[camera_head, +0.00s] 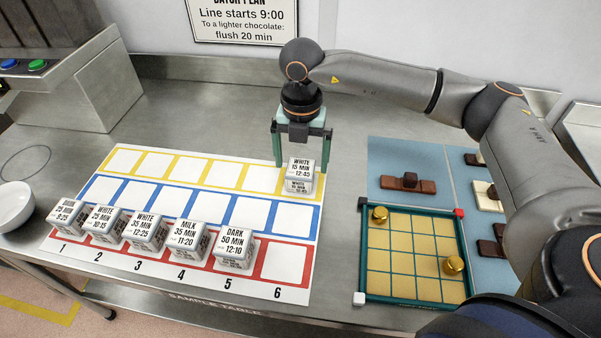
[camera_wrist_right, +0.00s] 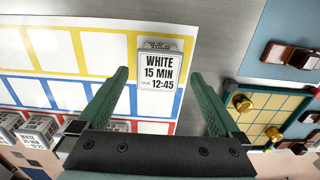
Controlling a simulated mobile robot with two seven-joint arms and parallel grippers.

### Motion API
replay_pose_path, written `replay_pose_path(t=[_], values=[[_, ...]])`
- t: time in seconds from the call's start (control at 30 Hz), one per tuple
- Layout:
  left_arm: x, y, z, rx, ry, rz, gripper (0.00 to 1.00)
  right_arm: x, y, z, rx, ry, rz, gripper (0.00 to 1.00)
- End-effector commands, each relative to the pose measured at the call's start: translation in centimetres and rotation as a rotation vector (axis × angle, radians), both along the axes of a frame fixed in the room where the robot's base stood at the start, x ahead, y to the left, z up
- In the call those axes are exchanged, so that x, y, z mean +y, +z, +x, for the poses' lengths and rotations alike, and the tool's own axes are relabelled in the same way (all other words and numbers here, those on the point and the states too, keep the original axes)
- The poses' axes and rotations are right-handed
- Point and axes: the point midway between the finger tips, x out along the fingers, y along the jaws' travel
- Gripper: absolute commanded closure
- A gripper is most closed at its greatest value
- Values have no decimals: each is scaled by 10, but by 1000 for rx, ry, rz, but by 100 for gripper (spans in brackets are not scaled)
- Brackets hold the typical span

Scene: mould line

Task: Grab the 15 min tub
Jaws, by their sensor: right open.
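The 15 min tub (camera_head: 300,176) is a small white block labelled WHITE 15 MIN 12:45. It stands on the yellow row of the chart, at the right end above column 6. In the right wrist view the tub (camera_wrist_right: 160,68) lies ahead of and between the two green fingers. My right gripper (camera_head: 301,158) reaches down over the tub from behind, with its fingers apart. In the right wrist view my right gripper (camera_wrist_right: 158,88) is open, with nothing visibly clamped. Whether a finger touches the tub cannot be told. My left gripper is not in view.
Several other tubs stand along the red row, including the DARK 50 MIN tub (camera_head: 234,250). A teal-framed grid tray (camera_head: 363,262) with gold pieces lies to the right. Chocolate pieces (camera_head: 408,183) lie on a blue mat (camera_head: 385,155). A white bowl (camera_head: 14,206) is at far left.

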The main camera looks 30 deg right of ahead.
Motion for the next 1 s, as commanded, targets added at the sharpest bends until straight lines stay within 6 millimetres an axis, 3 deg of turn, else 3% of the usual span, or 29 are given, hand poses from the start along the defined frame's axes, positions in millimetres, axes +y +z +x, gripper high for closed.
replay_pose_path(t=[0.23,0.53,1.0], values=[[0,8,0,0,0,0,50,1,-35,1,3,-1,-2,0],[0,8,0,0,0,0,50,1,-41,1,0,0,0,0],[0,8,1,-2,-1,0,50,1,-40,1,0,0,0,52]])
